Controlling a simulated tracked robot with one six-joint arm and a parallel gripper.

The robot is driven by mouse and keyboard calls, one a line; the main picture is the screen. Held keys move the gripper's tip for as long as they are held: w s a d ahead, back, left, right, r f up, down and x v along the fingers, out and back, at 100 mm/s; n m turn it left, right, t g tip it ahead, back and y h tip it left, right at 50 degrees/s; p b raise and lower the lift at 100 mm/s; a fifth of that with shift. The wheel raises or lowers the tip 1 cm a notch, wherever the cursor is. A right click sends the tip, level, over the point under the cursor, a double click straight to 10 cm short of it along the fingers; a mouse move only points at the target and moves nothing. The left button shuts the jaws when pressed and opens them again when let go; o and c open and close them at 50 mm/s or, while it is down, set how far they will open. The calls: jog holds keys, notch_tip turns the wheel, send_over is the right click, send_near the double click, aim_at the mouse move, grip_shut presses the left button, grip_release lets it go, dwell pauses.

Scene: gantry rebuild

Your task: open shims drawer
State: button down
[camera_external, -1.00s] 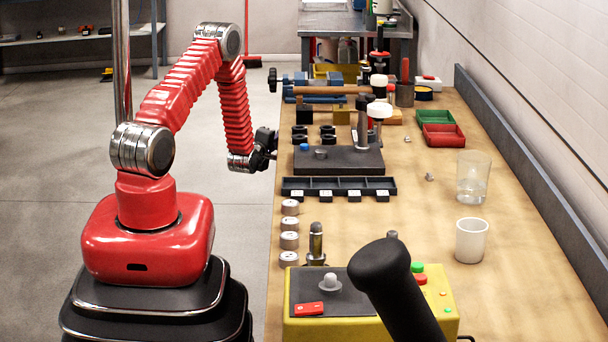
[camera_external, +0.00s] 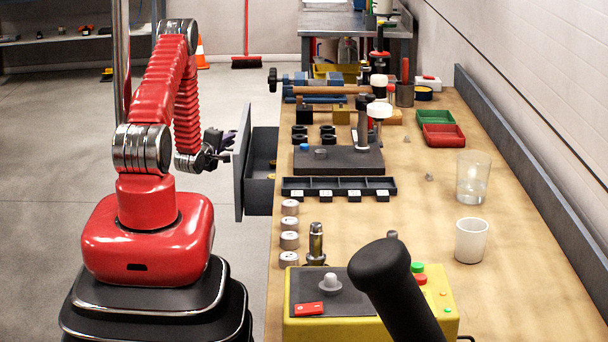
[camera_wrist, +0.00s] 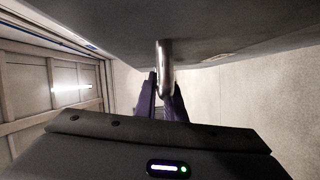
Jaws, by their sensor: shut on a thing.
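The drawer (camera_external: 262,172) stands out from the left side of the bench, with its tall dark grey front panel (camera_external: 242,165) facing my arm. A few small pieces show inside the drawer; its label is not visible. My gripper (camera_external: 222,147) is just left of the front panel, at about its mid height. In the wrist view, the dark front panel (camera_wrist: 235,30) fills the top, and the metal handle (camera_wrist: 165,62) sticks out from it. My gripper (camera_wrist: 163,98) is shut on the handle, with its purple-dark fingers on either side.
The wooden bench top (camera_external: 420,215) holds a black compartment tray (camera_external: 340,187), a dark slab (camera_external: 338,160), a yellow control box (camera_external: 440,300), a white cup (camera_external: 471,240) and a glass (camera_external: 473,180).

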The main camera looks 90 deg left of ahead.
jog(key=s, duration=1.5)
jog(key=shift+s+f, duration=0.15)
jog(key=shift+f, duration=0.1)
jog(key=shift+d, duration=0.1)
jog(key=c, duration=1.8)
grip_release()
jog(key=shift+r, duration=0.15)
jog(key=shift+c, duration=0.2)
jog(key=v, duration=1.3)
jog(key=shift+s+d, duration=0.2)
jog(key=shift+d, duration=0.1)
